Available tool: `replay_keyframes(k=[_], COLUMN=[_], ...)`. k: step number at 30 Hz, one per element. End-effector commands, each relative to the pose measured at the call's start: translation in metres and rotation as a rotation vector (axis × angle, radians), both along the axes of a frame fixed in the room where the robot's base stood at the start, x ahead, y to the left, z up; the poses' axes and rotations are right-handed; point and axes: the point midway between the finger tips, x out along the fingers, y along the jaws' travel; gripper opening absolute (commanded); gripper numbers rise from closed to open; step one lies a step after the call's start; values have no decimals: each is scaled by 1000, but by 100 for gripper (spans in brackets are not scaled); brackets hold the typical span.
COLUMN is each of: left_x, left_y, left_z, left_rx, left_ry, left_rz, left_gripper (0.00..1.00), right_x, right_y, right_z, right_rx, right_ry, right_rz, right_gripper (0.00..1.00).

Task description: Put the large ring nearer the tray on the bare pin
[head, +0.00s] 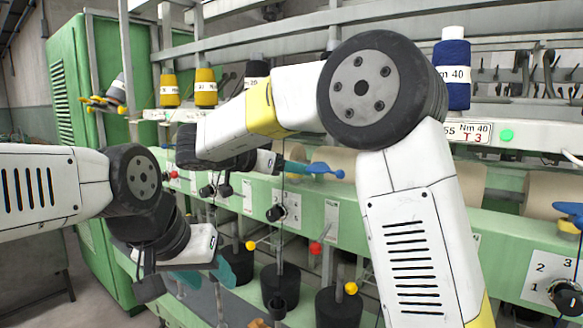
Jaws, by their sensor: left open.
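My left gripper (209,278) is low at the left centre, pointing down, with its teal fingers apart and nothing seen between them. My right gripper (290,166) is mostly hidden behind its own arm; only some teal shows near a blue lever-like part, and I cannot tell its opening. I cannot make out a large ring, the tray or the bare pin for certain. Dark cylinders with upright grey rods (282,282) stand low in the centre, right of my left gripper. An orange piece (258,323) is cut off at the bottom edge.
A green machine frame (510,240) runs across behind, with knobs and switches. Yellow spools (206,88) and a blue spool (455,65) stand on its upper rail. A green cabinet (62,110) is at the left. My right arm covers much of the middle.

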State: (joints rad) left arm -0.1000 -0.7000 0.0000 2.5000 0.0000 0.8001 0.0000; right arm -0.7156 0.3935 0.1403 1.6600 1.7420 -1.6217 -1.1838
Motion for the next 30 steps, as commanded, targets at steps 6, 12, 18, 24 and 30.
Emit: replay_keyframes(k=[6,12,18,24,30], left_x=[0,0,0,0,0], left_y=[0,0,0,0,0], left_z=[0,0,0,0,0], left_rx=[0,0,0,0,0], left_ry=[0,0,0,0,0], left_rz=[0,0,0,0,0], left_gripper=[48,48,48,48,48], right_x=[-12,-34,-48,-51,-50], right_y=[14,39,53,55,55], right_z=[5,15,22,23,23], right_rx=[1,1,0,0,0], right_ry=[-1,1,0,0,0], right_rz=[4,3,1,0,0], right_gripper=[63,63,63,63,63])
